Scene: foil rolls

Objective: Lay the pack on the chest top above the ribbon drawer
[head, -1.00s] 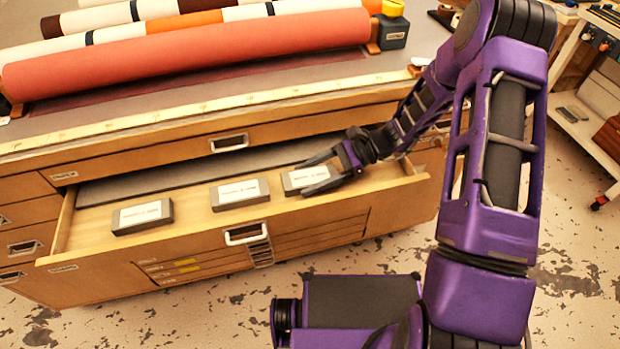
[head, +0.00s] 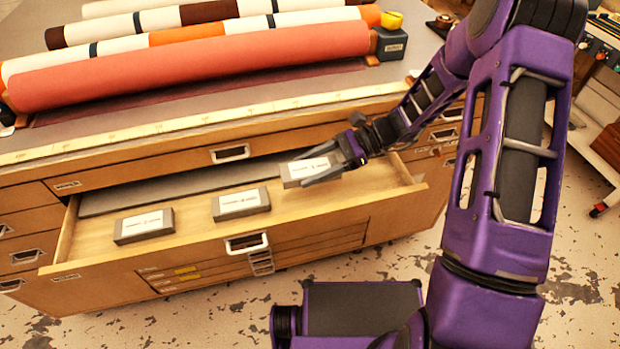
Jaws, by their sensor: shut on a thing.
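My gripper (head: 335,165) is shut on a small dark grey pack with a white label (head: 307,170), at the right end of the open drawer (head: 325,217). The pack looks raised a little above the drawer floor, still below the chest top (head: 424,42). The gripper's fingers hide part of its right side. Two similar packs, one in the middle (head: 240,204) and one at the left (head: 144,225), lie in the drawer. The drawer labels are too small to read.
Rolls, the front one coral red (head: 190,65), cover much of the chest top. A dark block (head: 391,44) stands at their right end. A pale strip (head: 230,115) runs along the chest's front edge, with a narrow bare band behind it. A shelf unit stands at the right.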

